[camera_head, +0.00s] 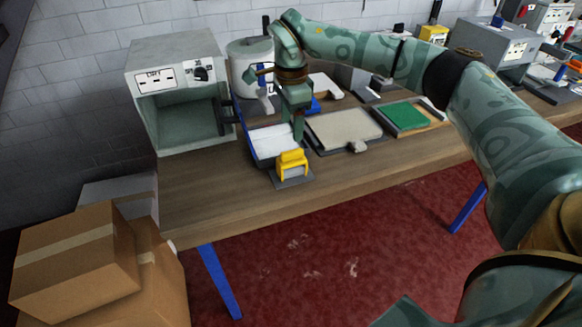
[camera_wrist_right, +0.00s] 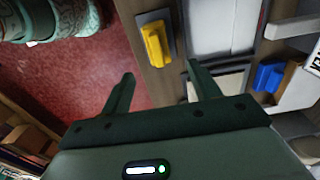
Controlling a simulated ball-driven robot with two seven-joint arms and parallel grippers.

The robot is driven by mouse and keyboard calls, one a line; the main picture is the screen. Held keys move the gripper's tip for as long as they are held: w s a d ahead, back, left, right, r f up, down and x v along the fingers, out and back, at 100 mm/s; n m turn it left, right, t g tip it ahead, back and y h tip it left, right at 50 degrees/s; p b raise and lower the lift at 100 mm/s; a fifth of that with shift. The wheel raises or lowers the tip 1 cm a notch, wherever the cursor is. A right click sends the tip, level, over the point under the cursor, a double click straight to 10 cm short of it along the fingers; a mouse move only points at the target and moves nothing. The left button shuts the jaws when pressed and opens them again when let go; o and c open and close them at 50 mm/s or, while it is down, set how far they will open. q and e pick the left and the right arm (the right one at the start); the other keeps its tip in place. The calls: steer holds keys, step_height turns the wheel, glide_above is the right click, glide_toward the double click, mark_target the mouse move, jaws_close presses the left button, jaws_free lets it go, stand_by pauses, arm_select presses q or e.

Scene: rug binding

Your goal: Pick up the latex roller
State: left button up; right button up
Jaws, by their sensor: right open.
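No object is plain enough for me to say for sure that it is the latex roller. A blue-rimmed tray (camera_head: 258,157) with a white inside lies on the table. A yellow piece on a grey plate (camera_head: 292,163) stands in front of it, and this yellow piece also shows in the wrist view (camera_wrist_right: 157,45). A blue-handled item with a white lower part (camera_head: 265,98) stands behind the tray. My right gripper (camera_head: 297,132) points down beside the tray's right edge. In the wrist view its fingers (camera_wrist_right: 160,72) are apart with nothing between them. My left gripper is not in view.
An open grey cabinet (camera_head: 183,118) stands left, with a white pot (camera_head: 248,60) beside it. A beige board (camera_head: 343,128), a green pad (camera_head: 404,116) and a white piece with a blue block (camera_head: 327,86) lie right. Cardboard boxes (camera_head: 75,258) stand front left.

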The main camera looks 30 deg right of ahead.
mark_target(292, 151)
step_height(292, 151, down, 7)
steer(key=shift+r+b, duration=0.2)
steer(key=shift+b, duration=0.45)
step_height(292, 151, down, 6)
steer(key=shift+s+a+r+b, duration=0.15)
steer(key=shift+r+b, duration=0.1)
steer(key=shift+b, duration=0.6)
steer(key=shift+r, duration=0.1)
steer(key=c, duration=1.3)
steer(key=shift+r, duration=0.1)
